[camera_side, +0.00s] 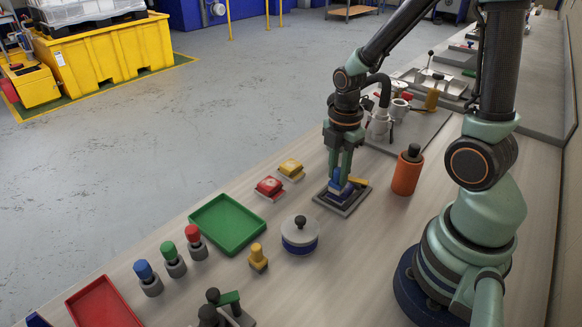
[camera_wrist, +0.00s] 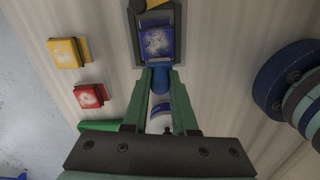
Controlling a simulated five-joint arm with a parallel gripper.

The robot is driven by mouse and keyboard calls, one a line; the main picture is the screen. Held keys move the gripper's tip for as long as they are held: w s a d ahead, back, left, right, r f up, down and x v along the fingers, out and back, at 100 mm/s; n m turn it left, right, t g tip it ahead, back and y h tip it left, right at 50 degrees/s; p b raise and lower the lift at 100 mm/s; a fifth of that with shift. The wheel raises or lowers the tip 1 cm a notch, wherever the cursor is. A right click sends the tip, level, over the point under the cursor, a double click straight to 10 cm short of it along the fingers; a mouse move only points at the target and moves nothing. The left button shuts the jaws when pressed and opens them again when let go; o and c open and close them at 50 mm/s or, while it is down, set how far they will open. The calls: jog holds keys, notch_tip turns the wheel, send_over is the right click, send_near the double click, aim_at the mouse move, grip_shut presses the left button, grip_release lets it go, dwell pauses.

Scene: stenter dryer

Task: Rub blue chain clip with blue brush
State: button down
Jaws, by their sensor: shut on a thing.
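My gripper (camera_side: 345,172) is low over a dark grey tray (camera_side: 350,208), its fingers pointing down. In the wrist view, my gripper (camera_wrist: 160,76) is shut on the blue brush (camera_wrist: 160,82), seen as a rounded blue handle between the fingertips. The blue chain clip (camera_wrist: 157,43) is a square blue piece with a pale speckled face, lying in the tray just beyond the fingertips. In the side view the blue parts (camera_side: 337,186) overlap under the fingers.
A yellow piece (camera_side: 358,181) sits at the tray's edge. Yellow (camera_side: 291,169) and red (camera_side: 269,187) clips lie left of it. A white-and-blue lidded pot (camera_side: 299,237) and a green tray (camera_side: 228,224) stand nearer. An orange cylinder (camera_side: 407,172) stands right.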

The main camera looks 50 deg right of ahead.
jog(key=shift+w+d+f, duration=0.1)
jog(key=shift+d+f, duration=0.05)
jog(key=shift+d, duration=2.8)
notch_tip(320, 180, up, 6)
jog(key=shift+r, duration=1.55)
